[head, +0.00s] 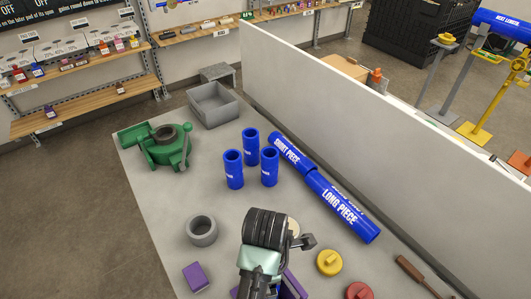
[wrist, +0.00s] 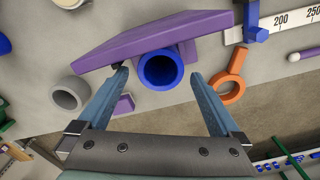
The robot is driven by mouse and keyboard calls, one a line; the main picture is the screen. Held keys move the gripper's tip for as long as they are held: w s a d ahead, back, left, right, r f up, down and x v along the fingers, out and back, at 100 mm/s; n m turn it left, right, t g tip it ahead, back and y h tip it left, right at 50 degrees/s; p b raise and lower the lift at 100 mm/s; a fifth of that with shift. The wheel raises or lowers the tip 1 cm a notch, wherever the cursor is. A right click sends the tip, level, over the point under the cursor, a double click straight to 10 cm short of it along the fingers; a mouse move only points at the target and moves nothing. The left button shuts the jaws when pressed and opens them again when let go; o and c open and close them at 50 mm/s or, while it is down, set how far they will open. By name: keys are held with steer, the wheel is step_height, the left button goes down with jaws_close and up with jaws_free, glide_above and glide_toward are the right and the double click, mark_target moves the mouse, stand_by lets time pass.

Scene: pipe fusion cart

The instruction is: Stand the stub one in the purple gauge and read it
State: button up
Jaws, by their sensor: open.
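The purple gauge (wrist: 150,38) shows in the wrist view as a wide purple plate with purple parts below it. A blue tube, a stub (wrist: 160,70), is seen end-on against the gauge, its open mouth facing the camera. It appears to stand in the gauge, but its lower end is hidden. My gripper (wrist: 157,75) is open, with one finger on each side of the stub and gaps between. In the head view my gripper and wrist cover most of the gauge (head: 293,286). Three other blue stubs (head: 234,168) stand upright on the bench; their labels are unreadable.
A grey ring (head: 201,230), purple block (head: 195,278), green clamp (head: 170,146), grey tray (head: 214,104) and long blue pipes (head: 340,206) are on the bench. A grey partition (head: 370,110) runs along the right. An orange ring tool (wrist: 230,88) is right of the stub.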

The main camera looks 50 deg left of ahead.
steer(key=shift+r, duration=1.15)
steer(key=w+d+r+m+t+y, duration=0.2)
steer(key=w+r+m+t+y, duration=0.2)
steer(key=w+r+m+t, duration=1.15)
steer(key=w+d+r+m, duration=0.1)
steer(key=w+d+r, duration=0.15)
steer(key=r, duration=0.45)
steer(key=w+d+r+m, duration=0.1)
steer(key=w+d+r, duration=0.15)
steer(key=r, duration=0.45)
steer(key=w+d+r+m, duration=0.1)
steer(key=w+d+r, duration=0.15)
steer(key=r, duration=0.45)
steer(key=s+d+r+m+t+h, duration=0.1)
steer(key=s+d+r+m+t, duration=0.3)
steer(key=r, duration=0.5)
steer(key=s+d+r+m+t+h, duration=0.2)
steer(key=s+d+r+m+t, duration=0.1)
steer(key=r, duration=0.5)
steer(key=s+d+r+m+t+h, duration=0.1)
steer(key=s+d+r+m+t, duration=0.3)
steer(key=r, duration=0.5)
steer(key=shift+s+d+r+m+t, duration=0.4)
steer(key=shift+s+m, duration=0.25)
steer(key=shift+s, duration=0.5)
steer(key=shift+a+f, duration=0.1)
